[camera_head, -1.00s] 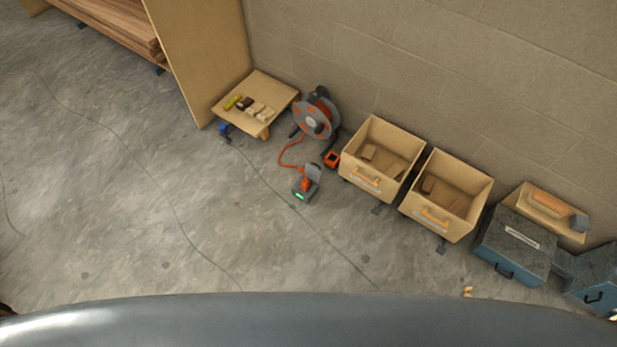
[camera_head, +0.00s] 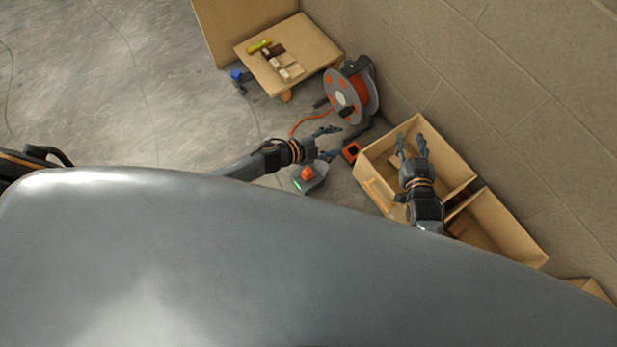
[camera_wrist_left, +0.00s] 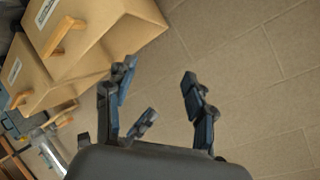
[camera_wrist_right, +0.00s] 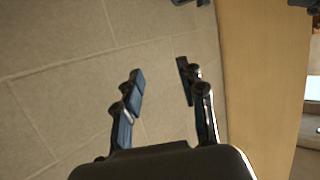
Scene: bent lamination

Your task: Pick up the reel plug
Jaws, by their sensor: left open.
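The reel plug (camera_head: 307,173) is a small orange piece at the end of the orange cable, at a grey box with a green light (camera_head: 299,186) on the floor. The cable reel (camera_head: 350,92) stands against the wall, its cable running down towards the box. My left gripper (camera_head: 331,143) is open and empty above and to the right of the plug in the head view. Its spread fingers show in the left wrist view (camera_wrist_left: 160,95). My right gripper (camera_head: 411,140) is open over a wooden crate; its fingers are apart in the right wrist view (camera_wrist_right: 160,88). Neither wrist view shows the plug.
Two open wooden crates (camera_head: 372,158) stand along the wall (camera_head: 500,100) to the right. An orange and black square item (camera_head: 351,151) lies between reel and crate. A low wooden table (camera_head: 313,45) with small blocks stands behind.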

